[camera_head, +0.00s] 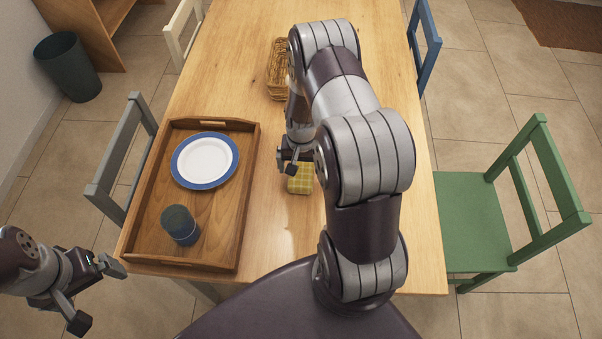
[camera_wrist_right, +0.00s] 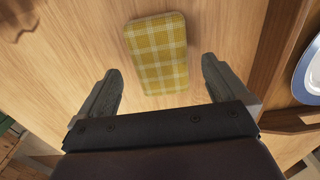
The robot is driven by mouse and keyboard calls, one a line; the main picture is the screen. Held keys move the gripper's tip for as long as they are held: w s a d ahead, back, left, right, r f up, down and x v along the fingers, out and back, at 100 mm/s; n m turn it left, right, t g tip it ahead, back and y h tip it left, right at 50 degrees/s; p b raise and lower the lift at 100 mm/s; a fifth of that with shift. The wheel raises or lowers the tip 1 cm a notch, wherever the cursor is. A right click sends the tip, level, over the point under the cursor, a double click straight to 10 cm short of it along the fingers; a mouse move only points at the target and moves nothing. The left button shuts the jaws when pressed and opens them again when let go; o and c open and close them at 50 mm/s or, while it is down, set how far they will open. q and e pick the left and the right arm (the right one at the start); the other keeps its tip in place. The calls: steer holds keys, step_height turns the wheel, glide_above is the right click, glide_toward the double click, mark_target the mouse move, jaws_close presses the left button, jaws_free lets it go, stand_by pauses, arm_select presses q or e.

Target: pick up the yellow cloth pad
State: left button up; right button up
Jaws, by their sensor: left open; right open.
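The yellow checked cloth pad (camera_head: 300,180) lies on the wooden table, to the right of the tray. It also shows in the right wrist view (camera_wrist_right: 158,50), flat on the table. My right gripper (camera_head: 290,163) is open and empty above the table beside the pad. In the right wrist view its two fingers (camera_wrist_right: 162,90) are spread, with the near end of the pad between or just ahead of their tips. My left gripper (camera_head: 98,292) is open and empty at the lower left, off the table's edge.
A wooden tray (camera_head: 216,255) on the table's left holds a blue-rimmed plate (camera_head: 205,160) and a dark blue cup (camera_head: 180,225). A wicker basket (camera_head: 277,72) stands behind my right arm. A green chair (camera_head: 475,215) stands right. The table is clear right of my arm.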

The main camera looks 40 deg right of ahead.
step_height(320, 180, down, 3)
steer(key=shift+w+r, duration=0.1)
steer(key=shift+r, duration=0.05)
steer(key=c, duration=1.1)
steer(key=shift+r, duration=0.15)
steer(key=shift+r, duration=0.4)
steer(key=r, duration=0.2)
steer(key=s+r, duration=0.1)
steer(key=r, duration=0.1)
steer(key=shift+s, duration=0.2)
steer(key=s+r, duration=0.6)
steer(key=s, duration=0.4)
steer(key=shift+s+d, duration=0.2)
steer(key=shift+d, duration=0.15)
